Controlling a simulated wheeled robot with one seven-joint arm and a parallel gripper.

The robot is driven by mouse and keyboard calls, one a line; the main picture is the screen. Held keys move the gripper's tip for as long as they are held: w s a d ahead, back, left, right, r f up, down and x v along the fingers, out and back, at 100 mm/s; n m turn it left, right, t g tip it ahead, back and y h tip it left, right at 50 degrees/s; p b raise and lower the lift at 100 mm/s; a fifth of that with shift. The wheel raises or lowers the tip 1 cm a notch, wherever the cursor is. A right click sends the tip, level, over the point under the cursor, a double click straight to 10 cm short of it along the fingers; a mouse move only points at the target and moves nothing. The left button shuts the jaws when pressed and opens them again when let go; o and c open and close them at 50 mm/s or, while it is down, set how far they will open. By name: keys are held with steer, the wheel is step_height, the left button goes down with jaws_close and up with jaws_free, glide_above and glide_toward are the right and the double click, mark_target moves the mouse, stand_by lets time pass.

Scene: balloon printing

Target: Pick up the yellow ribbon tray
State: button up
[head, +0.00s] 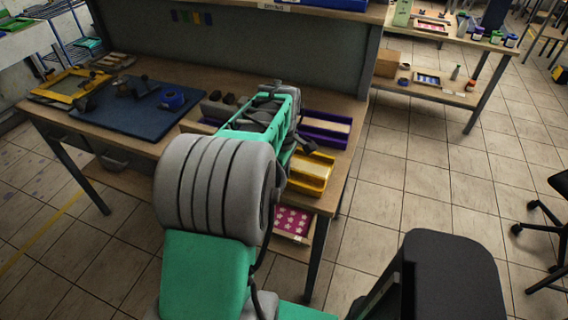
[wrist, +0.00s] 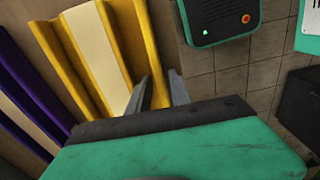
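The yellow ribbon tray (head: 318,168) sits at the right end of the workbench, near its edge. In the wrist view the tray (wrist: 66,62) shows yellow ridged walls with a cream strip (wrist: 97,55) along its middle. My gripper (wrist: 161,90) is over the tray's right side. Its two grey fingers are apart, with part of the yellow right wall showing between them. The left finger is on the tray's inner side and the right finger is outside, against the floor behind. I cannot tell whether either finger touches the wall. My arm hides part of the tray in the head view.
A purple tray (head: 327,128) lies just behind the yellow one. A blue mat (head: 130,110) and a yellow frame (head: 65,87) lie on the bench's left. A pink star-patterned sheet (head: 292,221) lies below the bench top.

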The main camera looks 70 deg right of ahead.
jaws_close()
steer(key=shift+r, duration=0.1)
stand_by(1.0)
